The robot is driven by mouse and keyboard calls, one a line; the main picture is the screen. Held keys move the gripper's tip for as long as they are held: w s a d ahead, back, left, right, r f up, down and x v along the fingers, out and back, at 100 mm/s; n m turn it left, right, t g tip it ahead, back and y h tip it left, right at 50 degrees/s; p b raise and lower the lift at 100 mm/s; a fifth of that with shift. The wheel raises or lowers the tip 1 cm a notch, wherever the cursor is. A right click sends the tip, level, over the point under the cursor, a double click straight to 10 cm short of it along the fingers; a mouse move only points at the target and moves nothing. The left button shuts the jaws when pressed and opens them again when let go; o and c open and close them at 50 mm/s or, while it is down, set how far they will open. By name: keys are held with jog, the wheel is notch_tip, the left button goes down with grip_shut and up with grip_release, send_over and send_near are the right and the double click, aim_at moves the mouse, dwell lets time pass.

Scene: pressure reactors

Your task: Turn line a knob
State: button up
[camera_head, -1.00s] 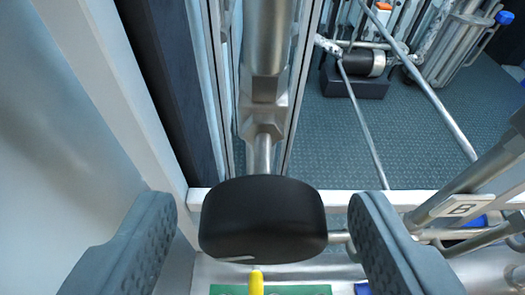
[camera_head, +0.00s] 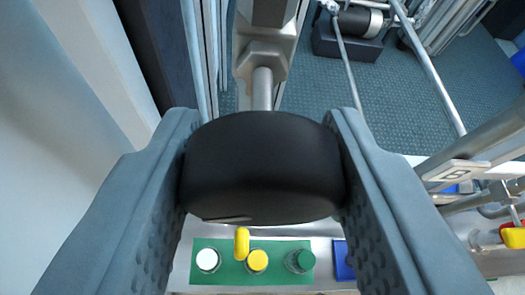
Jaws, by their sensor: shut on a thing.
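A black round knob (camera_head: 262,168) sits in the middle of the view, on a metal stem (camera_head: 262,90) that leads up to a metal valve body (camera_head: 262,60). I take it for the line a knob, though no "A" label shows. My gripper (camera_head: 264,165) is shut on the knob, one textured grey finger against its left side and one against its right. A pale mark shows on the knob's lower edge. The parts of the knob's sides behind the fingers are hidden.
A pale wall (camera_head: 60,110) stands close on the left. A label "B" (camera_head: 458,173) and metal pipes are at right. Below are a green plate (camera_head: 215,272) with white, yellow and green caps, and a yellow lever (camera_head: 242,243). Dark floor (camera_head: 400,90) lies beyond.

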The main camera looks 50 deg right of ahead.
jog(key=shift+n+g+h, duration=0.3)
jog(key=shift+n+h, duration=0.2)
jog(key=shift+n, duration=0.2)
jog(key=o, duration=1)
jog(key=shift+c, duration=0.2)
jog(key=shift+a, duration=0.1)
jog(key=v, duration=1.7)
jog(key=shift+s, duration=0.15)
jog(key=s+a+f+n+t+y, duration=0.2)
jog(key=s+f, duration=0.5)
jog(key=s, duration=0.4)
jog(key=s+a+f+n+t+y, duration=0.2)
jog(key=s+a+f+t+y, duration=0.3)
jog(key=s, duration=0.6)
notch_tip(320, 180, down, 2)
jog(key=shift+a+f+y, duration=0.2)
jog(key=shift+a+y, duration=0.9)
jog(key=shift+a, duration=0.1)
